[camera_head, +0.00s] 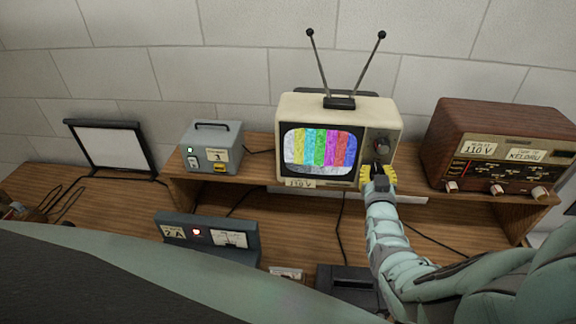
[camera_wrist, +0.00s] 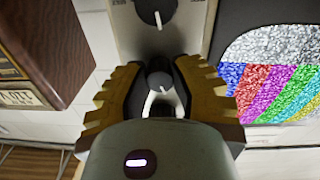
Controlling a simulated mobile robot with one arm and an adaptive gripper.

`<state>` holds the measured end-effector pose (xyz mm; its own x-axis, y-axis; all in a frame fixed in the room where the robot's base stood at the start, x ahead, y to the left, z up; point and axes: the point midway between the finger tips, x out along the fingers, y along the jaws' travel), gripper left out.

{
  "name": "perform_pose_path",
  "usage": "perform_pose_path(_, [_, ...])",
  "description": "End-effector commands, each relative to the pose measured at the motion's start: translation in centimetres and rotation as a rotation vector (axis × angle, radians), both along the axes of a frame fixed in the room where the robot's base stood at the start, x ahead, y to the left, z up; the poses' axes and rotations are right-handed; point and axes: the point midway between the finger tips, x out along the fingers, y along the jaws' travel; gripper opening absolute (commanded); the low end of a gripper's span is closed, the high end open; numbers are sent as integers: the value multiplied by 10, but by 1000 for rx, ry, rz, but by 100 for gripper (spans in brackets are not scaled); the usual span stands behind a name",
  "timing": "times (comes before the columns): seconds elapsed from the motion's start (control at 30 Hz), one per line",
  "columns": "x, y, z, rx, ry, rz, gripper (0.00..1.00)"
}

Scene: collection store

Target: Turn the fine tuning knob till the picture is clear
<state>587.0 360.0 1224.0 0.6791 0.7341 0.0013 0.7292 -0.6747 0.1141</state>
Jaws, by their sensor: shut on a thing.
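A cream television (camera_head: 338,108) with two antennas stands on the wooden shelf. Its screen (camera_head: 319,150) shows coloured bars covered with grainy noise; in the wrist view the noisy screen (camera_wrist: 275,85) is at the right. My gripper (camera_head: 378,172) reaches the lower part of the television's control panel. In the wrist view my gripper's yellow and black fingers (camera_wrist: 160,92) are closed around a small dark knob (camera_wrist: 159,82) with a white pointer line. A larger dial (camera_wrist: 155,12) sits beyond it, outside the fingers; it also shows in the head view (camera_head: 381,146).
A brown wooden radio (camera_head: 492,135) stands right of the television. A grey box (camera_head: 212,148) with a green light is at the left on the shelf (camera_head: 258,185). A framed white panel (camera_head: 107,147) stands farther left. A dark meter unit (camera_head: 208,237) with a red light sits below.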

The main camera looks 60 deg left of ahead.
Motion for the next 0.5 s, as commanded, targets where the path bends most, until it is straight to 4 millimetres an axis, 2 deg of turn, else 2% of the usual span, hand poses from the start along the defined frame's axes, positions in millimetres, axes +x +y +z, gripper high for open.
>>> perform_pose_path(0.2, [-7,4,-14,-30,-2,21,0])
perform_pose_path(0.5, [-14,9,-17,-55,-5,38,0])
